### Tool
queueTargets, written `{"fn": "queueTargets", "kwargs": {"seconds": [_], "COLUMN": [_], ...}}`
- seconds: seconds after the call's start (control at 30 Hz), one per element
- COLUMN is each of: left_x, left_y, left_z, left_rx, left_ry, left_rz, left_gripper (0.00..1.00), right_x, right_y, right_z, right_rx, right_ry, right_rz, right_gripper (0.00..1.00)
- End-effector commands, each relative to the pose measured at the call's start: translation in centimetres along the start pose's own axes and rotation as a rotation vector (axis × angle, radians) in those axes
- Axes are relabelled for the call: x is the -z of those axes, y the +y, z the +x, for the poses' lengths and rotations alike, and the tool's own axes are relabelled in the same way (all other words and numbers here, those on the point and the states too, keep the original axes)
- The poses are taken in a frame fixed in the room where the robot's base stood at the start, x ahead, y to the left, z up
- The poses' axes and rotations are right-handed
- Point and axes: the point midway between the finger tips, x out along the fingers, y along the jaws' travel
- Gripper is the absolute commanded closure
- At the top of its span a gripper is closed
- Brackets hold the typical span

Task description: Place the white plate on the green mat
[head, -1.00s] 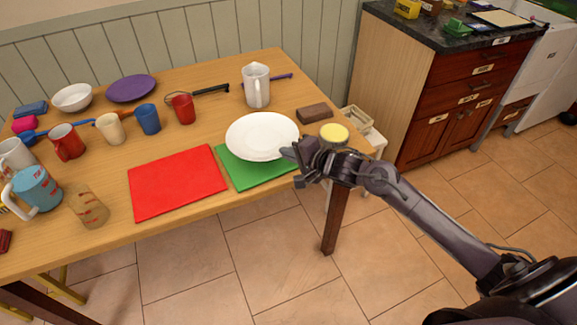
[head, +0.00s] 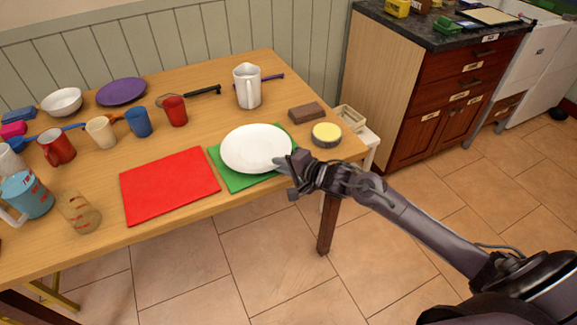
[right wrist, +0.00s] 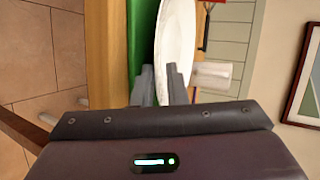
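The white plate (head: 256,149) is over the green mat (head: 232,178) near the right front of the table. Mat shows around the plate's left, front and upper right sides. Whether the plate touches the mat or hovers just above it, I cannot tell. My right gripper (head: 285,164) is at the plate's near right rim. In the right wrist view its two fingers (right wrist: 160,82) stand close together with the plate's rim (right wrist: 175,40) between them, and the green mat (right wrist: 141,40) lies alongside. My left gripper is not in view.
A red mat (head: 170,185) lies left of the green mat. A brown block (head: 307,112) and a yellow-topped round item (head: 326,134) lie to the right. A white pitcher (head: 247,87) stands behind. Cups, a bowl and a purple plate (head: 121,91) fill the back left.

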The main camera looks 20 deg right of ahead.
Motion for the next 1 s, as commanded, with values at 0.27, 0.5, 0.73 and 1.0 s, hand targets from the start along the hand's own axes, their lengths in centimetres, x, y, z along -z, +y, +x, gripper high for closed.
{"fn": "queueTargets", "kwargs": {"seconds": [0.27,0.5,0.73,1.0], "left_x": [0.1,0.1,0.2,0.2], "left_y": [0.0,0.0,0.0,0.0], "left_z": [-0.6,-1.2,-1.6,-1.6], "left_rx": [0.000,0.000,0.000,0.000], "left_ry": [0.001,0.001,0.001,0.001], "left_rz": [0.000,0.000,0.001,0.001], "left_gripper": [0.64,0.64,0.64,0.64], "right_x": [0.0,-0.1,0.0,0.0], "right_y": [0.1,0.1,0.1,0.0], "right_z": [-3.9,-8.3,-11.0,-11.9], "right_rx": [-0.005,-0.004,-0.003,0.000], "right_ry": [0.000,-0.001,0.001,0.000], "right_rz": [-0.001,-0.001,0.000,-0.001], "right_gripper": [0.88,0.88,0.88,0.88]}}
